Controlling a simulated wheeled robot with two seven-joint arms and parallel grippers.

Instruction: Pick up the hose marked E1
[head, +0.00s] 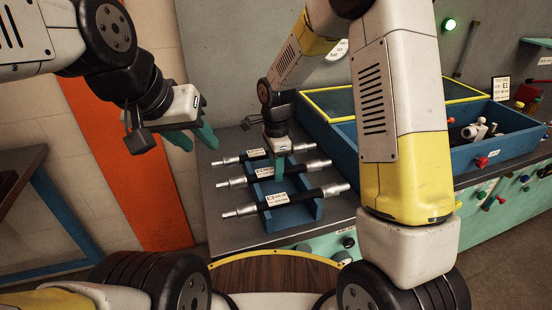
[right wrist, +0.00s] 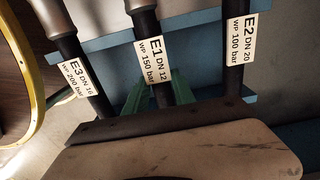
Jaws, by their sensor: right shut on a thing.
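Three black hoses with silver end fittings lie side by side across a blue rack (head: 313,212). The hose marked E1 is the middle one (head: 240,181); its label reads DN 12, 150 bar in the right wrist view (right wrist: 157,62). The E3 hose (right wrist: 76,70) is on the side nearer me and the E2 hose (right wrist: 240,45) on the far side. My right gripper (head: 279,172) points down, its green fingers shut on the E1 hose beside its label. I cannot tell whether the hose is clear of the rack. My left gripper (head: 195,143) is open and empty, left of the rack.
A blue bin (head: 482,152) with fittings and a yellow-edged blue tray (head: 328,103) stand right of and behind the rack. My right arm hides part of them. A grey wall closes the back. Bare grey bench top (head: 229,232) shows left of the rack.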

